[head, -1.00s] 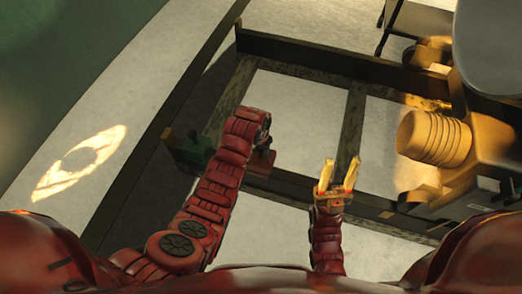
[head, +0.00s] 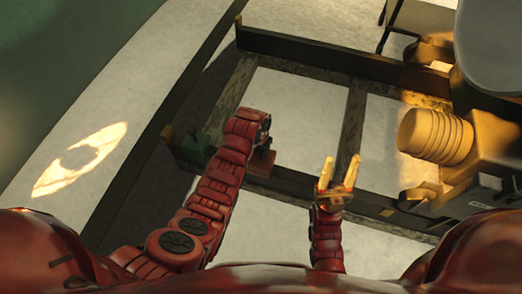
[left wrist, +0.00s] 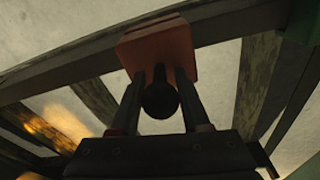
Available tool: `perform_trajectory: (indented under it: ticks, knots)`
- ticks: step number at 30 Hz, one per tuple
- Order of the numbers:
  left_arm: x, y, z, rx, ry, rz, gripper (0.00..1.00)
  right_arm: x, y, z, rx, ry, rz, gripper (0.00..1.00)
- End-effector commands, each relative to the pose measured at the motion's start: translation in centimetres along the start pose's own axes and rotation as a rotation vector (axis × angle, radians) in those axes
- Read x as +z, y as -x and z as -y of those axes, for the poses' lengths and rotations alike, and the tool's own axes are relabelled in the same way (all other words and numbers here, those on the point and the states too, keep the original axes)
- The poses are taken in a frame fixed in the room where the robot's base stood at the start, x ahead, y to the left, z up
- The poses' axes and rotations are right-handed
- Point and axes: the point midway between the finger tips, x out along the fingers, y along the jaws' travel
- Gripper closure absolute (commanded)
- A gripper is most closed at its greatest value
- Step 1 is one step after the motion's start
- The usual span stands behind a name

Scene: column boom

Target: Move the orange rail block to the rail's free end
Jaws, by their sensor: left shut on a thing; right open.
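The orange rail block (head: 262,164) sits on the dark rail (head: 310,188), near the rail's left part in the head view. It also shows in the left wrist view (left wrist: 160,46), with a dark round knob (left wrist: 160,99) between the fingers. My left gripper (left wrist: 161,92) is shut on the block's knob. In the head view my left arm hides part of the gripper and rail. A green block (head: 195,149) is at the rail's left end, with a gap to the orange block largely covered by my arm. My right gripper (head: 339,172) is open and empty, above the rail to the right.
A second dark beam (head: 320,62) runs along the far side, joined to the rail by cross pieces (head: 354,125). A yellowish machine with a ribbed cylinder (head: 435,136) stands at the right. Pale floor (head: 295,115) shows between the beams.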

Motion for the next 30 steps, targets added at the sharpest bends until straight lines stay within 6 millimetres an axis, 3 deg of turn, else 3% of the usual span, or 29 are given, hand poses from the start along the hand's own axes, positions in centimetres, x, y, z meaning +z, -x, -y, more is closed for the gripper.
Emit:
perform_trajectory:
  ticks: [11, 30]
  knots:
    - [-0.2, 0.0, 0.0, 0.0, 0.0, -0.004, 1.0, 0.0, 0.1, 0.0, 0.0, 0.0, 0.0, 0.5]
    - [-0.1, -1.7, 0.0, -0.001, 0.0, -0.007, 1.0, 0.1, 0.7, 0.0, 0.0, 0.0, 0.0, 0.5]
